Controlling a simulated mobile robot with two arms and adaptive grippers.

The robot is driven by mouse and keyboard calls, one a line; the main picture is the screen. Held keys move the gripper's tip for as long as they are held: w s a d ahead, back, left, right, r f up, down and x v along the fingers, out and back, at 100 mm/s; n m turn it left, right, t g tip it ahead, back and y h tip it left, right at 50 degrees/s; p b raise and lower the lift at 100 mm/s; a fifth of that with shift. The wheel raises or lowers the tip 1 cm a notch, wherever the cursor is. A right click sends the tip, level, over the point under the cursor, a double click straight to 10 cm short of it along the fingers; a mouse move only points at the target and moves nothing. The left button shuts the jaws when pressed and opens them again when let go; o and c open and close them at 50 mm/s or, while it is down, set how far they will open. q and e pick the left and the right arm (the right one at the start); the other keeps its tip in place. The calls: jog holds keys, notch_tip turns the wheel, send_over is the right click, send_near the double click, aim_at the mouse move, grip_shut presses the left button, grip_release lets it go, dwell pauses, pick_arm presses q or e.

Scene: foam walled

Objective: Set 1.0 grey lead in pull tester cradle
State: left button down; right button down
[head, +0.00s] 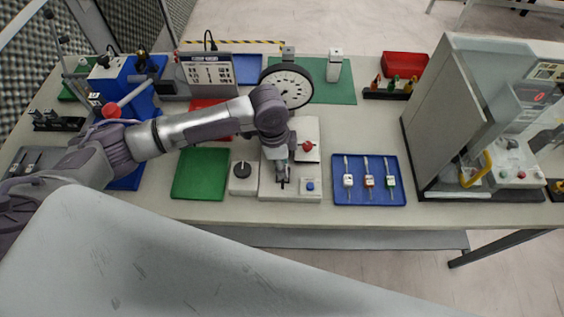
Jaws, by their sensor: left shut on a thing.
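The pull tester (309,187) is a pale base plate with a large round dial gauge (287,86) at its back and a red knob (307,146). My left gripper (282,182) points down over the front of this base, at the cradle area. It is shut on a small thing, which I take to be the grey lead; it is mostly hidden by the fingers. The cradle is hidden under the gripper, so I cannot tell whether the lead touches it. A blue tray (340,197) to the right holds three leads with coloured tags. My right gripper is out of view.
A green mat (200,173) and a small grey block with a black knob (242,178) lie left of the tester. A large grey machine (435,115) stands at the right. A red bin (404,65) is at the back. The bench between tray and machine is narrow.

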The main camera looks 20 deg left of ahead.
pick_arm(q)
jog(key=shift+f, duration=0.65)
jog(key=c, duration=0.7)
grip_release()
jog(key=shift+r, duration=0.25)
jog(key=r, duration=0.3)
jog(key=a+r, duration=0.1)
jog(key=r, duration=0.7)
jog(key=shift+a+r, duration=0.2)
jog(key=shift+a, duration=0.15)
jog(key=shift+s+f, duration=0.1)
jog(key=shift+s, duration=0.05)
